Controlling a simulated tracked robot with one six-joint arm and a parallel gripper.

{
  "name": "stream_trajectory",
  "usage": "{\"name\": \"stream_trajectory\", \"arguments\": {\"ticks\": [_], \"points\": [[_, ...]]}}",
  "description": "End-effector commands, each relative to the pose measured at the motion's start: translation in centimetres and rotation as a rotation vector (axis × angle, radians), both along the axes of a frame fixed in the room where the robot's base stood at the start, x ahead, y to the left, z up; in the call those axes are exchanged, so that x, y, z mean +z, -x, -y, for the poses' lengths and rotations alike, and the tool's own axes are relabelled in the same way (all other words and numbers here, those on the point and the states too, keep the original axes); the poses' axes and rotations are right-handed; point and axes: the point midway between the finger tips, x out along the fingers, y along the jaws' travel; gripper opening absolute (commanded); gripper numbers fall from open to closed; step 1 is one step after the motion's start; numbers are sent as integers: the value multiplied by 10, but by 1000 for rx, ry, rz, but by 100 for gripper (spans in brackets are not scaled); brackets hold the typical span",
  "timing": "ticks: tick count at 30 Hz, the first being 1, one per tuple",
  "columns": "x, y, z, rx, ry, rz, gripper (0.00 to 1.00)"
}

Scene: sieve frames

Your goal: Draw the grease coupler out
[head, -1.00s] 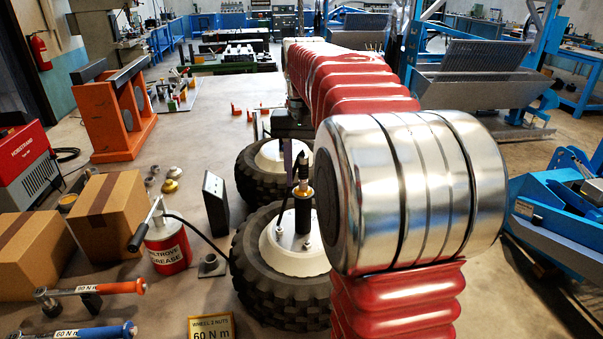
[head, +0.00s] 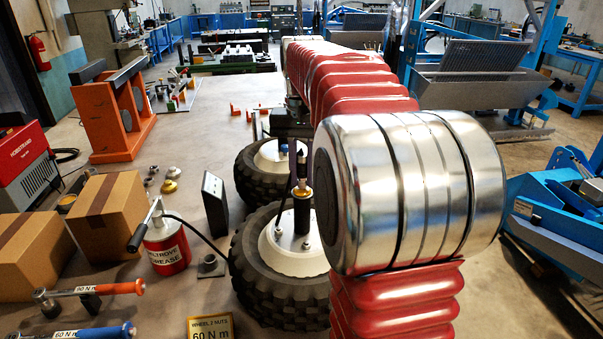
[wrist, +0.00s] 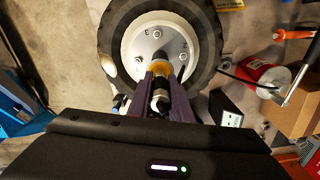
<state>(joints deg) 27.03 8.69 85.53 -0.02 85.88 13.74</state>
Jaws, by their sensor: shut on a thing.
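In the wrist view my gripper (wrist: 161,80) has its two purple fingers closed around a slim silver and black cylinder, which I take for the grease coupler (wrist: 160,98). A brass collar (wrist: 159,67) shows just past the fingertips, in line with the white wheel hub (wrist: 180,42). In the head view the coupler's dark upper part (head: 301,162) stands upright above the brass collar and a thick black post (head: 302,216) on the near wheel's hub. Collar and coupler look lined up; I cannot tell whether they are joined. My arm's silver joint hides much of the gripper.
A red grease pump (head: 167,246) with a black hose stands left of the near tyre (head: 255,285). A yellow sign (head: 211,328) stands in front.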

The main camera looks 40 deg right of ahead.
Motion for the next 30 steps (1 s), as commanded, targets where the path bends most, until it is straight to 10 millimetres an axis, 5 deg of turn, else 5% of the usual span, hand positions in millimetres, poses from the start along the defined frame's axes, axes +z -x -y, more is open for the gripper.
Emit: {"name": "stream_trajectory", "arguments": {"ticks": [30], "points": [[29, 0, 0, 0, 1, 2, 0]]}}
